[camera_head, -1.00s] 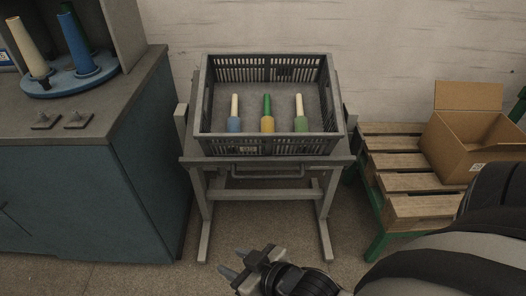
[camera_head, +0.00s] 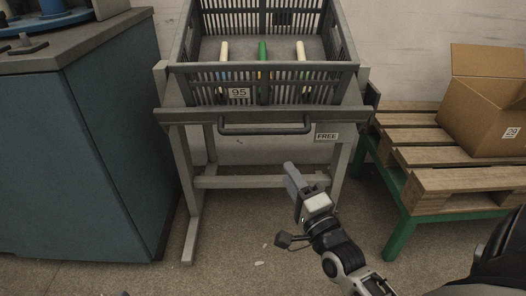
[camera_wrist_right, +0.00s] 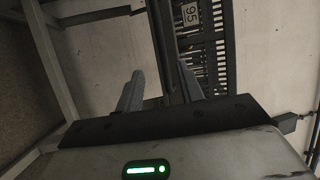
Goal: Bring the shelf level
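The shelf is the grey top of a stand, with its front edge (camera_head: 190,115) facing me and a dark bar handle (camera_head: 265,129) below that edge. I cannot judge its tilt exactly. My left gripper is not clearly visible.
A teal cabinet (camera_head: 85,160) stands close on the left. On the right, a wooden pallet (camera_head: 440,181) on a green frame carries an open cardboard box (camera_head: 490,110) labelled 29. A FREE label (camera_head: 327,137) hangs beside the handle. The floor in front is mostly clear.

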